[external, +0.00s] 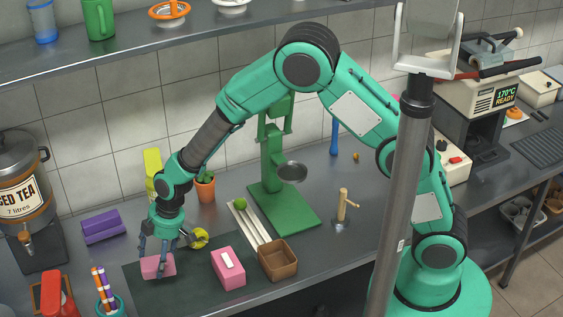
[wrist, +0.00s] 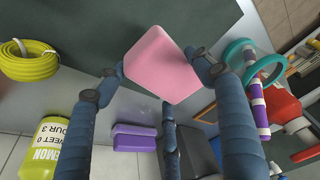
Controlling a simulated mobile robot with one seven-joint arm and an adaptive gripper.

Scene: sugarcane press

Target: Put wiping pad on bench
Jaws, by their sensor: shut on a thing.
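The wiping pad appears to be the pink block (external: 158,266) held at the left end of the dark mat; it also shows in the wrist view (wrist: 161,66). My gripper (external: 160,252) comes down from above with its fingers around the pad. In the wrist view, the dark blue fingers of my gripper (wrist: 162,78) press on the pad's opposite sides. The bench (external: 330,177) is a grey metal counter below. I cannot tell whether the pad's underside touches the mat.
A dark mat (external: 195,285) lies under the pad. A pink box with a white piece (external: 229,272) and a brown tray (external: 278,262) stand to the right. Purple blocks (external: 101,227), a yellow coil (external: 199,238) and a cup of striped straws (external: 108,304) are nearby.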

